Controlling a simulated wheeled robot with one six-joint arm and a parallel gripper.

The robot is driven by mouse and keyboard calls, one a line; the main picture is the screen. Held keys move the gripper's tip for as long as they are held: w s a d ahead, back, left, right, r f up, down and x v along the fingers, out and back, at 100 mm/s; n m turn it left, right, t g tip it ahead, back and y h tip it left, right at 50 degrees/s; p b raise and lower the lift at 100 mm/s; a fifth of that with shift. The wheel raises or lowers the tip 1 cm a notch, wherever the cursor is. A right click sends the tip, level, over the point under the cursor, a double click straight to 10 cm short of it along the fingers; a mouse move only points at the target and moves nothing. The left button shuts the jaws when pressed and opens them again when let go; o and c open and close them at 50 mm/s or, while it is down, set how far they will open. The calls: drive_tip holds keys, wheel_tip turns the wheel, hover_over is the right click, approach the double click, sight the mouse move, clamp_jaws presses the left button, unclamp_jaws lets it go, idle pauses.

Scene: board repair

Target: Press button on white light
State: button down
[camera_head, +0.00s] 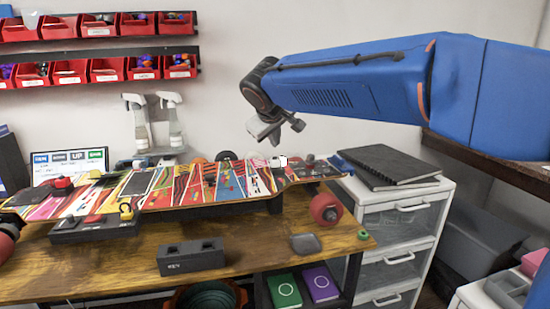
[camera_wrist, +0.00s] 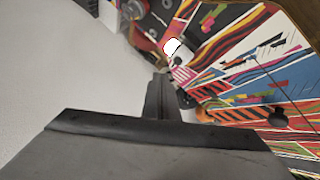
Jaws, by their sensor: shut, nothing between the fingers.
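A small white light (camera_head: 283,160) glows on the top of the colourful striped skateboard deck (camera_head: 165,183), toward its right end. In the wrist view the same white light (camera_wrist: 172,45) shows as a bright white patch just beyond my fingertips. Its button is too small to make out. My gripper (camera_head: 297,125) hangs in the air above the right part of the deck, apart from the light. In the wrist view my gripper (camera_wrist: 160,78) has its dark fingers together, with nothing between them.
The deck lies across a wooden workbench (camera_head: 110,268). A dark block (camera_head: 191,257) stands in front of it. A red wheel (camera_head: 326,209) is at the deck's right. Spray bottles (camera_head: 172,122) stand behind. A black notebook (camera_head: 390,164) lies on white drawers (camera_head: 400,216).

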drive_tip(key=shift+r, duration=2.35)
drive_tip(key=s+d+f+m+g, duration=0.15)
drive_tip(key=s+d+f, duration=0.35)
drive_tip(key=s+d, duration=0.5)
drive_tip(key=s+d+f+m+g, duration=0.1)
drive_tip(key=s+d+f+m, duration=0.35)
drive_tip(key=d, duration=0.95)
drive_tip(key=s+d+f+m+g, duration=0.1)
drive_tip(key=s+d+f, duration=0.3)
drive_tip(key=s+f, duration=0.5)
drive_tip(key=s+d+f+m+g, duration=0.1)
drive_tip(key=s+d+f, duration=0.3)
drive_tip(key=s+f, duration=0.5)
drive_tip(key=s, duration=0.6)
drive_tip(key=shift+d+m, duration=0.3)
drive_tip(key=shift+a, duration=0.1)
